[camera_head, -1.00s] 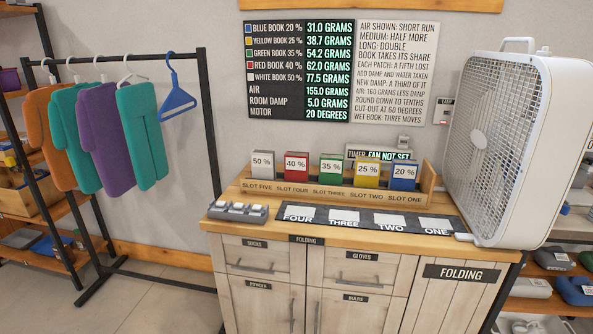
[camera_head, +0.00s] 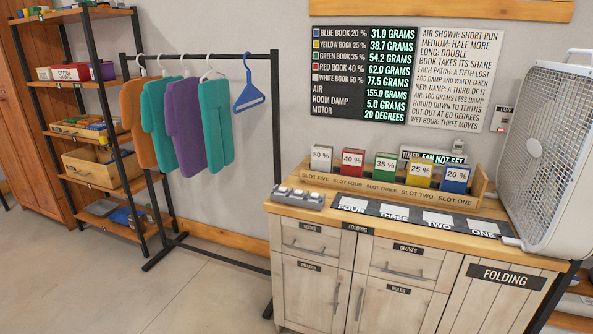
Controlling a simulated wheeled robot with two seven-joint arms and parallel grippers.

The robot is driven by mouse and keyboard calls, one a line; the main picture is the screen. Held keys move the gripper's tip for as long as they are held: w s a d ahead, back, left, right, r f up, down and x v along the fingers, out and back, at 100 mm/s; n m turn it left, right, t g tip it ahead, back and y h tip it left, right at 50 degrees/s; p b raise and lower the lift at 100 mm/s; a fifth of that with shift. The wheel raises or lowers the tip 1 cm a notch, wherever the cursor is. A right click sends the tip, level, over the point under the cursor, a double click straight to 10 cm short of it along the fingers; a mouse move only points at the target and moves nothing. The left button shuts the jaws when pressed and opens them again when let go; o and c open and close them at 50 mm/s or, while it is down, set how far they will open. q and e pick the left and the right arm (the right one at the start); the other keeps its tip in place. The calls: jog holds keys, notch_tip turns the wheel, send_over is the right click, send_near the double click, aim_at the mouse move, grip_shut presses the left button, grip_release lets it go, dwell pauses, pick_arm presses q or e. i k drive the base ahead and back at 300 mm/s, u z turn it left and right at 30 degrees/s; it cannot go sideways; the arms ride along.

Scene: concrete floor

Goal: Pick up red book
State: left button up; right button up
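The red book (camera_head: 352,163), labelled 40 %, stands upright in slot four of a wooden rack (camera_head: 390,189) on the folding counter. A white book (camera_head: 321,158) marked 50 % stands to its left in slot five. A green book (camera_head: 384,167) marked 35 % stands to its right, then a yellow book (camera_head: 420,174) marked 25 % and a blue book (camera_head: 455,179) marked 20 %. Neither of my grippers shows in the head view.
A grey button box (camera_head: 298,198) and a black numbered strip (camera_head: 415,217) lie in front of the rack. A large white fan (camera_head: 550,160) stands at the right. A garment rack (camera_head: 277,150) and shelves (camera_head: 105,140) stand left. The floor in front is clear.

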aim_at(353, 159)
jog(key=u, duration=1.25)
jog(key=i, duration=2.1)
jog(key=z, duration=0.65)
